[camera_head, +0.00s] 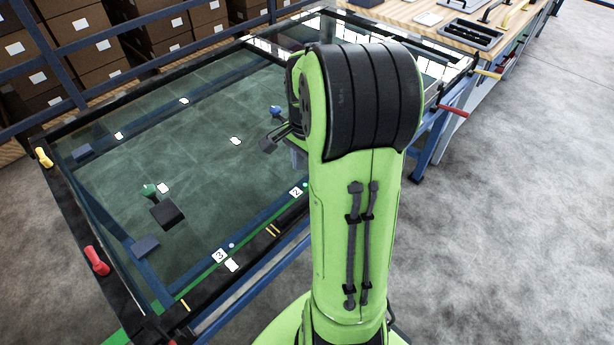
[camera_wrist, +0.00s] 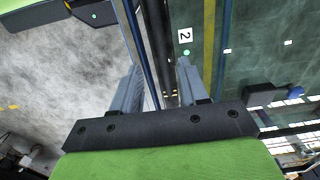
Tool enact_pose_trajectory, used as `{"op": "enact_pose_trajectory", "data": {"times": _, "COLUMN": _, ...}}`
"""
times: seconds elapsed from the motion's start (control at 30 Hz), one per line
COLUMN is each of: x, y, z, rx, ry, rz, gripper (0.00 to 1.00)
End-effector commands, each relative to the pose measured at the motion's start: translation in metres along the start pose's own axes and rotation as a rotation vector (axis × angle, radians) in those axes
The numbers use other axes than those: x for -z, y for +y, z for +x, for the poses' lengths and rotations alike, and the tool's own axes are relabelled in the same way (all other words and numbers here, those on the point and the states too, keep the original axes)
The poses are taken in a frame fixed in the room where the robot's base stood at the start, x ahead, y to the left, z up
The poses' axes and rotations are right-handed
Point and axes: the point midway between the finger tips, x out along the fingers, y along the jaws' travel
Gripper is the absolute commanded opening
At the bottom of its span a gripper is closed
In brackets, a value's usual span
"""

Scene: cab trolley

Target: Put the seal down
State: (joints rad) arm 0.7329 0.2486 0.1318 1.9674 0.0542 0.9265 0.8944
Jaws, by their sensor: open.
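My gripper (camera_wrist: 160,74) shows in the wrist view, its two grey fingers apart on either side of a dark strip. The strip (camera_wrist: 156,35) runs up the picture between the fingers; I cannot tell whether it is the seal or the trolley's edge rail. No separate seal can be made out for sure. The fingers look clear of the strip on both sides.
On the trolley are a dark block (camera_head: 167,213), a green knob (camera_head: 148,190) and a blue knob (camera_head: 277,112). Red (camera_head: 97,260) and yellow (camera_head: 44,157) handles sit on the left frame. A workbench (camera_head: 410,12) stands behind. The floor at right is clear.

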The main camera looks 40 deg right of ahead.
Motion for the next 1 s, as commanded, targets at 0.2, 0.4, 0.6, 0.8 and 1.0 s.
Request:
{"op": "enact_pose_trajectory", "data": {"times": 0.2, "x": -0.005, "y": 0.0, "z": -0.027, "rx": 0.006, "ry": 0.006, "rz": -0.025, "gripper": 0.44}}
{"op": "enact_pose_trajectory", "data": {"times": 0.4, "x": -0.08, "y": 0.011, "z": -0.074, "rx": 0.105, "ry": 0.117, "rz": -0.462, "gripper": 0.44}}
{"op": "enact_pose_trajectory", "data": {"times": 0.6, "x": -0.161, "y": 0.058, "z": -0.103, "rx": 0.247, "ry": 0.261, "rz": -1.046, "gripper": 0.44}}
{"op": "enact_pose_trajectory", "data": {"times": 0.8, "x": -0.199, "y": 0.099, "z": -0.103, "rx": 0.361, "ry": 0.368, "rz": -1.444, "gripper": 0.44}}
{"op": "enact_pose_trajectory", "data": {"times": 1.0, "x": -0.204, "y": 0.106, "z": -0.101, "rx": 0.379, "ry": 0.389, "rz": -1.516, "gripper": 0.44}}
